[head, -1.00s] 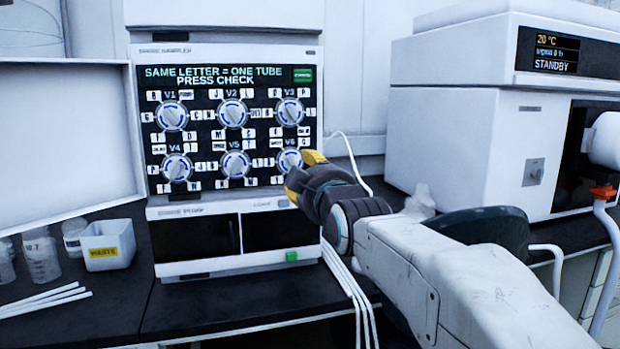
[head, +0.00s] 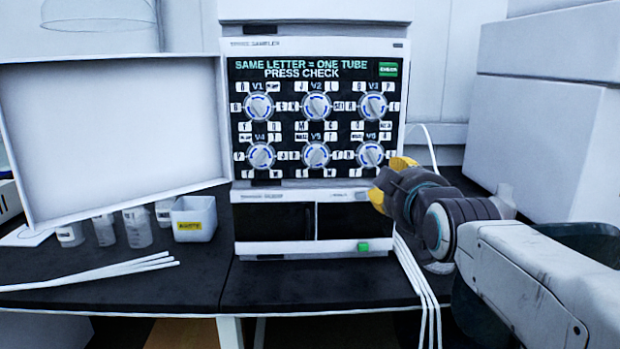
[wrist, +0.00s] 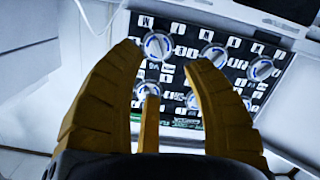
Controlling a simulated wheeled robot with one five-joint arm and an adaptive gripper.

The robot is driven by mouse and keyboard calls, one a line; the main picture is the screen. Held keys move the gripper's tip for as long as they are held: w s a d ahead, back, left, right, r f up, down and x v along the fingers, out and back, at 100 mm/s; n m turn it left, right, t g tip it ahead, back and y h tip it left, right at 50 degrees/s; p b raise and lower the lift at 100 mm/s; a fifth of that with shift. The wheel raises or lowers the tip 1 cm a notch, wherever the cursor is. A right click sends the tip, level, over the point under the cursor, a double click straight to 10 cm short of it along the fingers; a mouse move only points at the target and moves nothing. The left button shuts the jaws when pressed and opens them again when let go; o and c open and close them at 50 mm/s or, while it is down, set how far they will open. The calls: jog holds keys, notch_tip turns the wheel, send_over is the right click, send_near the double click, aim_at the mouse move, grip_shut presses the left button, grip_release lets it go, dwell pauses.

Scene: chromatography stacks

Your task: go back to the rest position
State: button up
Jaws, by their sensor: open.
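My gripper (head: 388,182) shows in the head view at the right edge of the chromatography stack (head: 320,215), to the right of and below knob V6 (head: 370,154). In the wrist view its yellow fingers (wrist: 170,95) are spread apart with nothing between them. The black valve panel (head: 290,120) with knobs V1 to V6 lies beyond the fingertips, apart from them. The panel reads "SAME LETTER = ONE TUBE PRESS CHECK" and has a green button mark (head: 388,69) at its top right. The wrist view shows the panel tilted, partly hidden by the fingers.
A white tub with a yellow label (head: 194,218) and several clear bottles (head: 137,228) stand left of the stack. White tubes (head: 95,270) lie on the dark bench (head: 190,290). More white tubes (head: 418,280) hang over the front edge. A large white instrument (head: 540,130) stands at the right.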

jog(key=s+m+g+p, duration=0.5)
jog(key=s+g+p, duration=0.7)
jog(key=s+p, duration=1.5)
jog(key=shift+s+r+g, duration=0.35)
jog(key=shift+s+g, duration=0.05)
jog(key=shift+s, duration=1.15)
jog(key=shift+a, duration=0.1)
